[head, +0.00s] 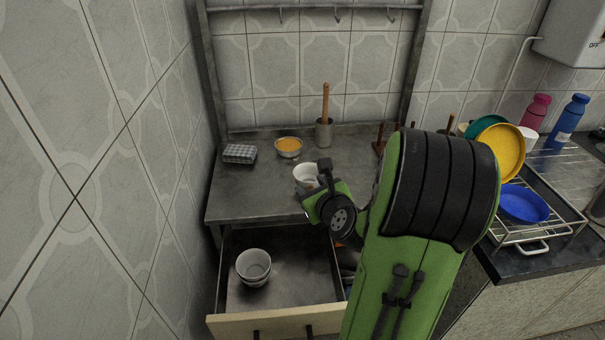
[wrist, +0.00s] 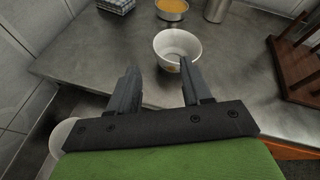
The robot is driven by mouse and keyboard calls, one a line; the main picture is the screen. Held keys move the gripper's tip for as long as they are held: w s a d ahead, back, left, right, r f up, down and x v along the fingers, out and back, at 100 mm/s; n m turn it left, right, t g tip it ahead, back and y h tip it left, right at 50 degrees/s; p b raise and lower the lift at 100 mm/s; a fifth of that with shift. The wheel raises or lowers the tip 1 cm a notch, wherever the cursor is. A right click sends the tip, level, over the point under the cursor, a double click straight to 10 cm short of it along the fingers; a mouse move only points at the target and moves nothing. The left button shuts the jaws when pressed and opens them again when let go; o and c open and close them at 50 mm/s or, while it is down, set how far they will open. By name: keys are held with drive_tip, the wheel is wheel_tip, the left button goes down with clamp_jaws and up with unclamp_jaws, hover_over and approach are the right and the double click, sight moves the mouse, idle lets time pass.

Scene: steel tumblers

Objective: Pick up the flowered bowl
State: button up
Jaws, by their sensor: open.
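A white bowl (head: 304,174) stands upright on the steel table, partly hidden by my gripper in the head view.
On the table (head: 235,205) stand a checked cloth-like block (head: 240,153), a tin of orange contents (head: 288,147) and a steel mortar with wooden pestle (head: 325,130). A brown wooden rack (wrist: 300,62) is to the right. The open drawer (head: 275,325) juts out below.

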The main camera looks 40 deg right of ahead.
sight(296, 173)
drive_tip(key=x, duration=1.1)
drive_tip(key=shift+w+d+f, duration=0.1)
drive_tip(key=shift+w+f, duration=0.15)
drive_tip(key=shift+f, duration=0.1)
drive_tip(key=shift+r, duration=0.1)
clamp_jaws()
